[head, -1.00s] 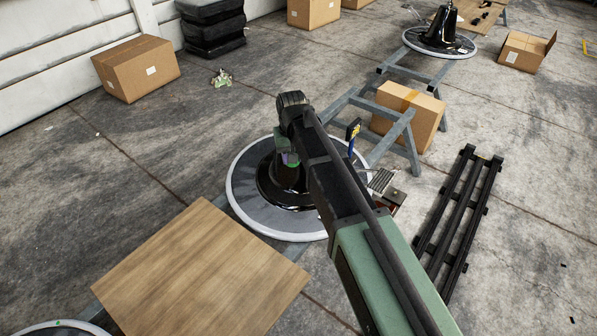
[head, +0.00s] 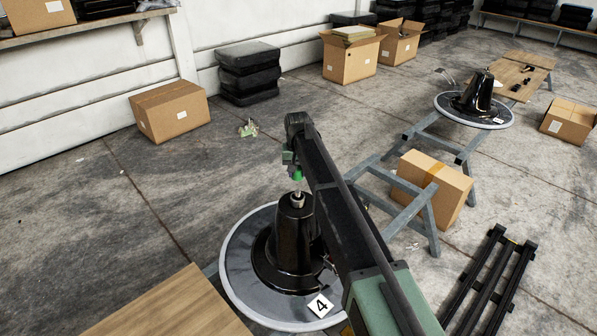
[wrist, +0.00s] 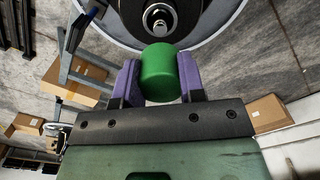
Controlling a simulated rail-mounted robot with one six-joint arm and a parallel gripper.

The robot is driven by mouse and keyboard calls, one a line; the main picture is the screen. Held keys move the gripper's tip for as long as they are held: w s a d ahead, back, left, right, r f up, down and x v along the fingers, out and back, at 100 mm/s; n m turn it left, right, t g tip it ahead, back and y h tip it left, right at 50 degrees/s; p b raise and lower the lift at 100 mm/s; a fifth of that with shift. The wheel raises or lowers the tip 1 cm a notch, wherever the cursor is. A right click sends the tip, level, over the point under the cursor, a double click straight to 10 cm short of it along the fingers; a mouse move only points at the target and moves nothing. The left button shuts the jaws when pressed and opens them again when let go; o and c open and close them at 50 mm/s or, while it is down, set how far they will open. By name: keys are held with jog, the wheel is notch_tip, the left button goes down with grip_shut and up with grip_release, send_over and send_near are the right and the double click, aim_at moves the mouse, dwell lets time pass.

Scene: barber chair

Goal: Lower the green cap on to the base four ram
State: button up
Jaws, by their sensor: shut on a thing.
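My gripper (wrist: 161,80) has purple jaws shut on the green cap (wrist: 158,74) in the wrist view. In the head view the cap (head: 297,175) shows small and green under the end of my arm. The base four ram (head: 298,199) is a thin metal rod standing up from the black cone of base four (head: 290,245), which carries a "4" label (head: 319,305). The cap is above the ram in the head view, apparently apart from it. In the wrist view the ram's round metal end (wrist: 158,20) shows beyond the cap, not centred behind it.
Base four has a round, white-rimmed foot (head: 228,275). A wooden board (head: 175,310) lies at front left. A grey metal trestle (head: 425,215) and a cardboard box (head: 433,187) stand to the right. Another black base (head: 478,95) stands at back right.

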aim_at(298, 192)
jog(key=shift+f+b, duration=4.45)
jog(key=shift+f+b, duration=0.55)
jog(key=o, duration=1)
jog(key=shift+c, duration=0.2)
notch_tip(298, 192, up, 9)
jog(key=p, duration=0.9)
jog(key=shift+r, duration=0.15)
